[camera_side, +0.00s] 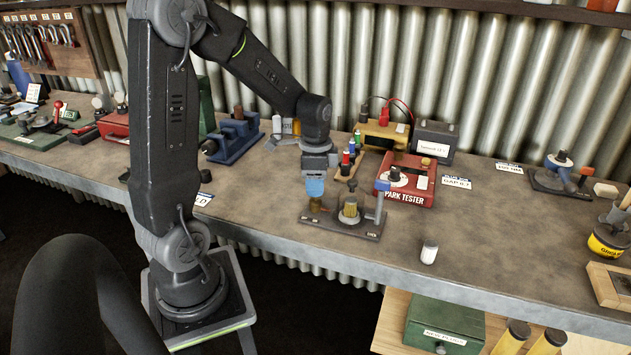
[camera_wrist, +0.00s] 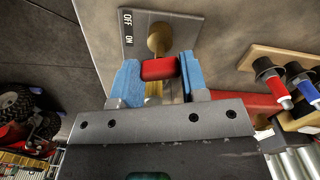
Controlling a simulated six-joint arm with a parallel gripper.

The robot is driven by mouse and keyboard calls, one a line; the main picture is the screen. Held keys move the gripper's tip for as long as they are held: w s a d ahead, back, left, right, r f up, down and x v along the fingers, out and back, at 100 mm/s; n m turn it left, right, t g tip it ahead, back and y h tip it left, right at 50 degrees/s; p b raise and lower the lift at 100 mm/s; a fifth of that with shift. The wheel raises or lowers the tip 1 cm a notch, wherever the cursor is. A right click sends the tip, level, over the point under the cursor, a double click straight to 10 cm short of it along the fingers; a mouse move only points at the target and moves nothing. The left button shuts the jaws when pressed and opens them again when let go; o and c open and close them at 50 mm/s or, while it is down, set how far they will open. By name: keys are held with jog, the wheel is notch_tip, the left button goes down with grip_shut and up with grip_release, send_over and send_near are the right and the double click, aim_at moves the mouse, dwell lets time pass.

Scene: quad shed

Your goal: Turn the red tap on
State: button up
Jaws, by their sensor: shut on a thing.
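The red tap handle (camera_wrist: 160,68) shows in the wrist view between the blue fingers of my gripper (camera_wrist: 160,76). My gripper is shut on it, with a finger at each end. The handle lies crosswise in that picture, beside a brass post (camera_wrist: 158,38) on a grey plate (camera_wrist: 135,46). A label (camera_wrist: 127,26) at the plate's edge reads OFF and ON. In the side view my gripper (camera_side: 315,190) points down over the left part of the plate (camera_side: 312,222), where the handle is hidden behind the fingers.
A brass fitting (camera_side: 350,206) stands mid-plate. Right of it is the red spark tester (camera_side: 408,180). A white-capped item (camera_side: 429,252) is near the front edge. The bench at right centre is fairly clear.

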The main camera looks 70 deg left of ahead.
jog(key=n, duration=1.1)
jog(key=shift+n, duration=1.7)
jog(key=o, duration=0.9)
notch_tip(320, 180, up, 14)
jog(key=shift+f, duration=0.1)
